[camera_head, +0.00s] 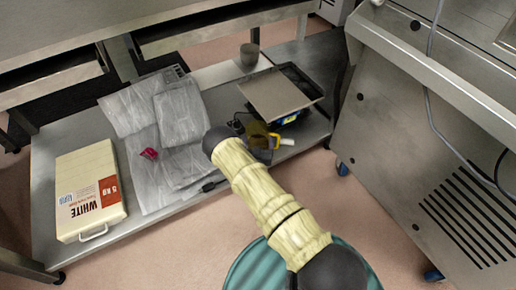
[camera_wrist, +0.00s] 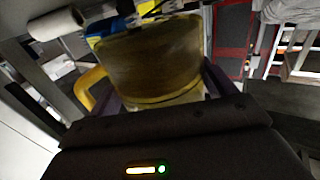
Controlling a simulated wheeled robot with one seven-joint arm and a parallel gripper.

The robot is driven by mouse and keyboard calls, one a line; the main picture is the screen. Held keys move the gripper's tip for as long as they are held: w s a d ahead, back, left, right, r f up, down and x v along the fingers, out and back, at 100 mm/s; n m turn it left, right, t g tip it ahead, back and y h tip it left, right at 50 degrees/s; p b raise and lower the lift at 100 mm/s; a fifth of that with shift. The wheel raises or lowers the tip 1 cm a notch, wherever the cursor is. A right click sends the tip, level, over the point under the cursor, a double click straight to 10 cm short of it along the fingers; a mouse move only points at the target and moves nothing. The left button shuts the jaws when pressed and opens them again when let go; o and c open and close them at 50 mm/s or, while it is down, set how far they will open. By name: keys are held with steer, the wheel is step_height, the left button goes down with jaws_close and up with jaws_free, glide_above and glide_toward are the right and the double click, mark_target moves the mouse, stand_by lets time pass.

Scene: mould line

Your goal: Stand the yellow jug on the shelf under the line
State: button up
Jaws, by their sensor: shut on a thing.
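The yellow jug is a see-through amber vessel (camera_wrist: 150,58) with a bright yellow handle (camera_wrist: 88,90) on its left in the wrist view. My gripper (camera_wrist: 160,95) is shut on its body, one dark finger on each side. In the head view the jug (camera_head: 263,138) shows only in part beyond my arm, in front of the scale. The low steel shelf (camera_head: 130,222) runs under the line. The jug appears over its front right part; whether its base touches the shelf is hidden.
On the shelf are a white box (camera_head: 88,190), crumpled clear plastic sheets (camera_head: 180,115), a red item (camera_head: 149,153), a scale with a flat plate (camera_head: 275,95) and a grey cup (camera_head: 250,54). A steel machine (camera_head: 410,150) stands at right. Bare shelf shows between box and sheets.

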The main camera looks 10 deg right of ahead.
steer(key=shift+f+b, duration=1.25)
steer(key=shift+f, duration=0.6)
steer(key=shift+f, duration=0.15)
steer(key=o, duration=1.3)
steer(key=shift+r, duration=0.2)
steer(key=shift+s+a+p, duration=0.1)
steer(key=shift+s+p, duration=0.2)
steer(key=shift+p, duration=0.05)
steer(key=p+v, duration=0.6)
steer(key=v, duration=0.5)
steer(key=shift+s, duration=0.2)
